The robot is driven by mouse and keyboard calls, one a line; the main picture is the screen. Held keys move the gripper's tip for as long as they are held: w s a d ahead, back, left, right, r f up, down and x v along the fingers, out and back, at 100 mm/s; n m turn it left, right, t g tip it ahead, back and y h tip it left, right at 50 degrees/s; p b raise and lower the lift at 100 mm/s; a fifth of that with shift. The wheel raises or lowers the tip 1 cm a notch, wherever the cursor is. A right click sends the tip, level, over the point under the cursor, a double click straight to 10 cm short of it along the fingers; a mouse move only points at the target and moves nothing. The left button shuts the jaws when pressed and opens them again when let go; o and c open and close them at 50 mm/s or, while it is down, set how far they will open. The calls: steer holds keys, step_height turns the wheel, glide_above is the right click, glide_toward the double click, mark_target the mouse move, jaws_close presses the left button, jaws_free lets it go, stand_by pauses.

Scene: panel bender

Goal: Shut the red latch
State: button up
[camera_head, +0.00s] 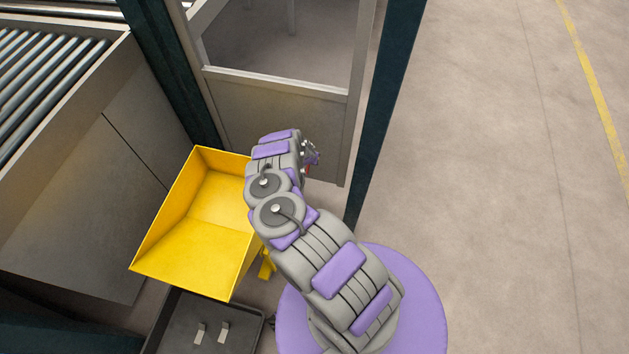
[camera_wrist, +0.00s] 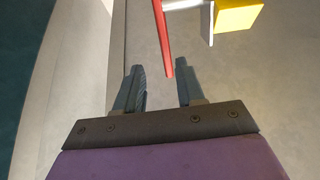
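The red latch (camera_wrist: 162,38) shows in the wrist view as a long thin red bar. It runs down from the top edge, and its lower end is close to my right fingertip. A pale rod joins it to a light grey plate and a yellow block (camera_wrist: 237,14) at the upper right. My gripper (camera_wrist: 160,73) is open, with nothing between its fingers. I cannot tell whether a finger touches the bar. In the head view my gripper (camera_head: 312,155) is mostly hidden behind my arm, in front of a grey framed door panel (camera_head: 270,118); only a speck of red shows beside it.
A yellow bin (camera_head: 190,235) stands just left of my arm, with a dark tray (camera_head: 205,325) below it. A roller conveyor (camera_head: 40,75) is at the upper left. A dark green post (camera_head: 385,100) stands right of the door panel. The floor at right is clear.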

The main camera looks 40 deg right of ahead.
steer(key=s+a+r+p, duration=0.1)
steer(key=s+a+p, duration=0.2)
steer(key=s, duration=0.9)
steer(key=a, duration=0.3)
steer(key=shift+a+r, duration=0.15)
steer(key=shift+a, duration=0.05)
steer(key=shift+a, duration=0.1)
